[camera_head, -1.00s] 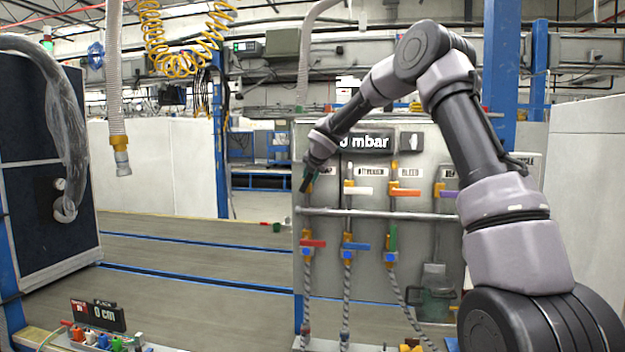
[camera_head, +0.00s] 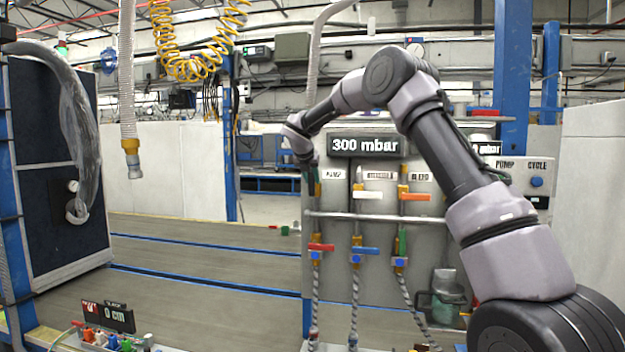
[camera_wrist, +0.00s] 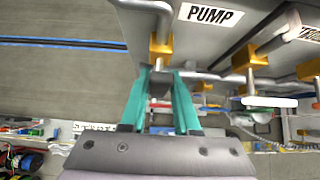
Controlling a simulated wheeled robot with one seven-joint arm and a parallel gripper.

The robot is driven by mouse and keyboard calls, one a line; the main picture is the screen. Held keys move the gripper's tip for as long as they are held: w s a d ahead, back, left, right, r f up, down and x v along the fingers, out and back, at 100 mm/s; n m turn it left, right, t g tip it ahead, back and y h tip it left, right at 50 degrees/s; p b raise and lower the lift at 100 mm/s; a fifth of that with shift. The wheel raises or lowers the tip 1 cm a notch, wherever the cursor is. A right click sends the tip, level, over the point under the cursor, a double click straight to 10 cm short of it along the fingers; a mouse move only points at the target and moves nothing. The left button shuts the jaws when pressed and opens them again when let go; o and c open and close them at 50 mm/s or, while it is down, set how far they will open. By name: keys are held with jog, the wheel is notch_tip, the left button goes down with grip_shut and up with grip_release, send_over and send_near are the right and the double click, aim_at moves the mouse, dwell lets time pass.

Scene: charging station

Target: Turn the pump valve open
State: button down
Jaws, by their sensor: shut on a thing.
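The pump valve sits under the PUMP label (camera_wrist: 216,14) on the grey panel. In the wrist view its yellow body (camera_wrist: 161,50) is just beyond my fingertips. My gripper (camera_wrist: 161,82) has its two teal fingers closed on the valve's handle, a small dark grey piece between the tips. The fingers hide much of the handle, so its exact angle is hard to tell. In the head view my gripper (camera_head: 314,178) is at the panel's upper left corner, partly hidden by my own wrist. The display (camera_head: 366,145) above reads 300 mbar.
To the right on the panel are a white-handled valve (camera_head: 374,195) and an orange-handled BLEED valve (camera_head: 415,197). Below runs a horizontal pipe (camera_head: 390,216), with red (camera_head: 321,247) and blue (camera_head: 364,251) handles under it. Floor left of the panel is mostly clear.

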dwell(0.3)
jog(key=c, duration=0.6)
grip_release()
jog(key=shift+c, duration=0.2)
jog(key=v, duration=1)
jog(key=shift+s+r, duration=0.25)
jog(key=shift+r, duration=0.05)
